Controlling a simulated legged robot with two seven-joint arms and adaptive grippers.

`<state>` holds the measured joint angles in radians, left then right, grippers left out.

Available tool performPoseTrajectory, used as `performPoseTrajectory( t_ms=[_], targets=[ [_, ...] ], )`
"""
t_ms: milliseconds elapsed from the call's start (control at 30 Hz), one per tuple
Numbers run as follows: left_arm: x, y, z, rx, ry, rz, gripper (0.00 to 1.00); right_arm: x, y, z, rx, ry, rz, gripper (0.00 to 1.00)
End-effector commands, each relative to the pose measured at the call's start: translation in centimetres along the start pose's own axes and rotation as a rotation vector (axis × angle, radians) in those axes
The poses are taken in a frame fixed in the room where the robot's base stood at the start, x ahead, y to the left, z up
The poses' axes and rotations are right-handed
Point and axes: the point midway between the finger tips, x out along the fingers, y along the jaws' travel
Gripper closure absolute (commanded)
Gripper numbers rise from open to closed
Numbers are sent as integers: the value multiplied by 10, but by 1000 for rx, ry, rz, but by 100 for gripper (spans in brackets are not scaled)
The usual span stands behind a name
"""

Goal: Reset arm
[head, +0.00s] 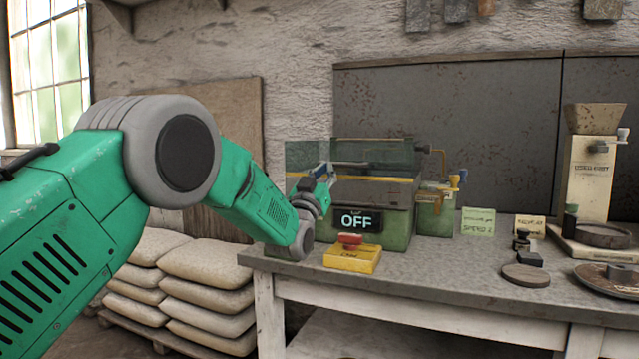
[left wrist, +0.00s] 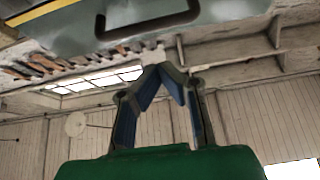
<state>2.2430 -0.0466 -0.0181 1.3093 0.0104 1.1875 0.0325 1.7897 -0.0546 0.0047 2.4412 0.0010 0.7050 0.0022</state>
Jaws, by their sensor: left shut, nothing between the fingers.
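My left gripper (head: 326,178) is at the front of the green machine (head: 398,228), close to its transparent hood (head: 300,156). I cannot tell whether it touches the machine. In the left wrist view the two fingers of this gripper (left wrist: 166,70) meet at their tips, with nothing between them. My green left arm comes in from the left and partly hides the machine's left side. The machine's display (head: 357,221) reads OFF. My right gripper is not in view.
A yellow box with a red button (head: 350,258) sits on the workbench (head: 440,283) before the machine. Sacks (head: 205,283) are stacked left of the bench. A dark disc (head: 526,276), cards and a hopper device (head: 590,180) stand to the right. Bare bench top lies between.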

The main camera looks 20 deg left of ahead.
Motion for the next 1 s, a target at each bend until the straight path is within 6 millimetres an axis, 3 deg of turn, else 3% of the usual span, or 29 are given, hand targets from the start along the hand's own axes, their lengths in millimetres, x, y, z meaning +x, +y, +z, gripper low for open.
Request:
performPoseTrajectory(
  t_ms=[200, 467, 567, 633, 767, 900, 1000],
  targets=[
    [-35, 0, 9, 0, 4, -1, 100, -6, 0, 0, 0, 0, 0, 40],
    [-47, 0, 15, 0, 3, -1, 100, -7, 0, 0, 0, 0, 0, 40],
    [-56, 0, 29, 0, -40, -2, 100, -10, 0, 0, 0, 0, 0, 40],
    [-72, 0, 52, 0, -115, -3, 100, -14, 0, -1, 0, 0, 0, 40],
    [-128, 0, 112, 0, -337, -5, 100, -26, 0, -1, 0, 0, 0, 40],
    [-211, 1, 171, 1, -607, -6, 100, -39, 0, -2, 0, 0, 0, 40],
    [-279, 2, 201, 2, -801, -6, 100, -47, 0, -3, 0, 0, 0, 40]
  ],
)
